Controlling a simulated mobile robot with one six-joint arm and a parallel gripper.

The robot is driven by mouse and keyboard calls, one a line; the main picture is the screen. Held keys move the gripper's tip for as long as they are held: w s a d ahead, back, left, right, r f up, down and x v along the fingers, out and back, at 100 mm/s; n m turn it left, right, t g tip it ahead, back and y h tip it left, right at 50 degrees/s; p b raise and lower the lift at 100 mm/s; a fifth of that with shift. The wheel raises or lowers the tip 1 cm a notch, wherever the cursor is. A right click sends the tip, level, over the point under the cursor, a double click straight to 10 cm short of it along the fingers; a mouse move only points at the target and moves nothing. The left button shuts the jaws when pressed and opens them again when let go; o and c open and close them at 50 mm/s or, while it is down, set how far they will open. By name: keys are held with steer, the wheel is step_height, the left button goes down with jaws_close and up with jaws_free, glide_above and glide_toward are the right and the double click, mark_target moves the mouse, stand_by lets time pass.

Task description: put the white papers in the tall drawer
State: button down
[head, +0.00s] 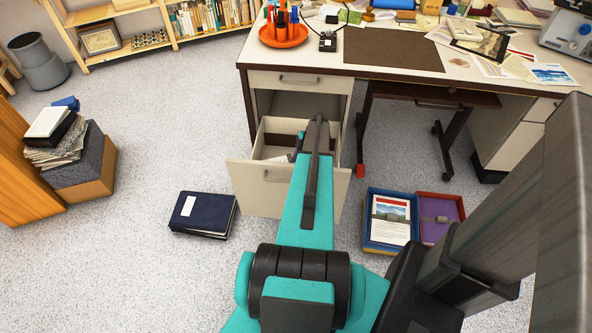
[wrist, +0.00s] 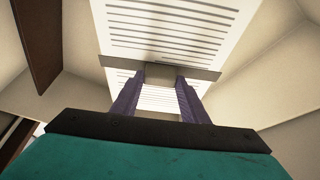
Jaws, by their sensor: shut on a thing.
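White papers (wrist: 172,32) with printed dark lines fill the upper middle of the wrist view. My gripper (wrist: 160,78) is shut on them, its two purple fingers showing below a grey-brown bar that crosses the papers. Pale walls surround them in that view. In the head view the tall drawer (head: 268,190), the lower cream one with a handle, stands pulled open under the left end of the desk. My teal arm reaches over its front into it and hides most of the gripper there. Something whitish shows inside the drawer, left of the arm. Whether the papers touch the drawer floor cannot be told.
A shut upper drawer (head: 300,80) sits in the desk (head: 300,56). A dark blue binder (head: 203,213) lies on the floor to the left. Stacked books (head: 58,135) stand far left. Speckled floor between is clear.

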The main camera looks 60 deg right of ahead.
steer(key=shift+f, duration=0.2)
steer(key=shift+f, duration=1.9)
steer(key=shift+f, duration=0.1)
steer(key=c, duration=1)
jaws_free()
steer(key=shift+c, duration=0.2)
steer(key=v, duration=1.2)
